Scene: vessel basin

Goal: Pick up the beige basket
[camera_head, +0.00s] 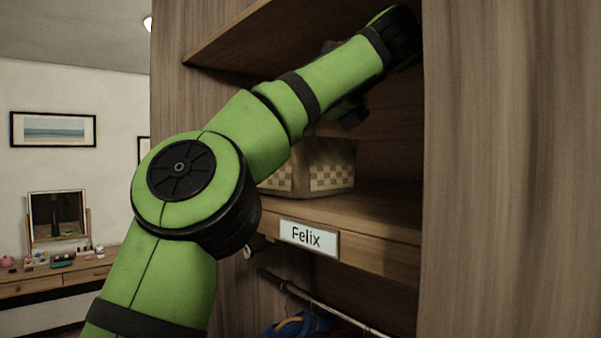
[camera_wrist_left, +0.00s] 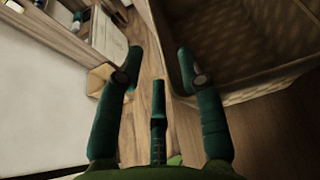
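The beige basket (camera_head: 332,169) with a checkered weave stands on a wooden shelf, above the name plate "Felix", partly hidden behind my left arm in the head view. In the left wrist view the basket (camera_wrist_left: 245,45) fills the upper right, with its rim and inner side showing. My left gripper (camera_wrist_left: 156,62) is open, its dark green fingers spread. One finger overlaps the basket's near left edge in the picture, and the others are left of it. I cannot tell whether any finger touches it. My right gripper is not in view.
The wooden shelf (camera_head: 390,214) has an upright cabinet side (camera_head: 510,170) close on the right and another shelf board (camera_head: 240,38) above. A rail (camera_head: 325,303) with clothes is below. A dressing table (camera_head: 50,282) stands far left.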

